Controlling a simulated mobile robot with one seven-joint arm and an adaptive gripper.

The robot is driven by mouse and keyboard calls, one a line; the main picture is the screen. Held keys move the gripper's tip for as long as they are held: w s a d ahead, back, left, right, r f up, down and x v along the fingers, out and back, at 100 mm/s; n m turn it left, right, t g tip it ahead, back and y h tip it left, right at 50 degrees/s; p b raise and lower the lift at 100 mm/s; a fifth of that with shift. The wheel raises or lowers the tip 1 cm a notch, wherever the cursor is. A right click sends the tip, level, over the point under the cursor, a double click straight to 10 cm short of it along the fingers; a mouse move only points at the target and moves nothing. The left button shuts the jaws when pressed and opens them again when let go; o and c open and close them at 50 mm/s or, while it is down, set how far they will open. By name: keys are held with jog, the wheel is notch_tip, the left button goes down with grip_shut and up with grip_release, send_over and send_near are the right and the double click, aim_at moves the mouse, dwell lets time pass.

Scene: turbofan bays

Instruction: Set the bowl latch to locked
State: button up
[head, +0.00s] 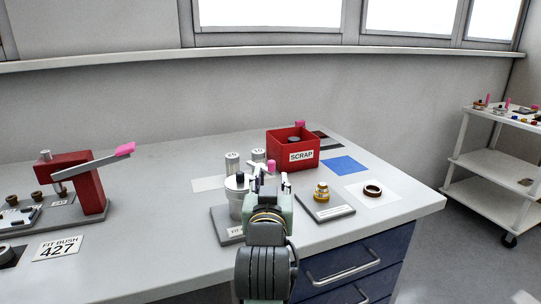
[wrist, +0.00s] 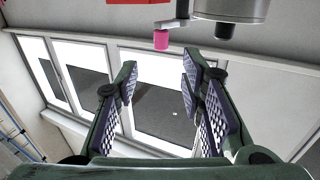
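A silver cylindrical bowl unit (head: 237,194) with a dark knob stands on a grey labelled plate, left of my gripper in the head view. A pink tip (head: 271,165) shows just beyond my gripper. In the wrist view, which looks upside down, a grey cylinder (wrist: 232,10) with a dark knob is at the top edge, with a pink-tipped lever (wrist: 161,40) beside it. I take this lever to be the latch; its setting cannot be read. My gripper (wrist: 160,80) is open and empty, its fingers apart from the lever. My arm partly hides the unit in the head view.
A red SCRAP box (head: 292,149) stands behind. A brass part on a grey plate (head: 325,208) and a dark ring (head: 372,190) lie to the right. A red lever press (head: 85,185) is at left. Grey canisters (head: 232,163) stand behind the unit.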

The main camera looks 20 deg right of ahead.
aim_at(271, 164)
jog(key=p+x, duration=0.6)
jog(key=x, duration=0.3)
jog(key=shift+w+p, duration=0.35)
jog(key=shift+c, duration=0.5)
grip_shut()
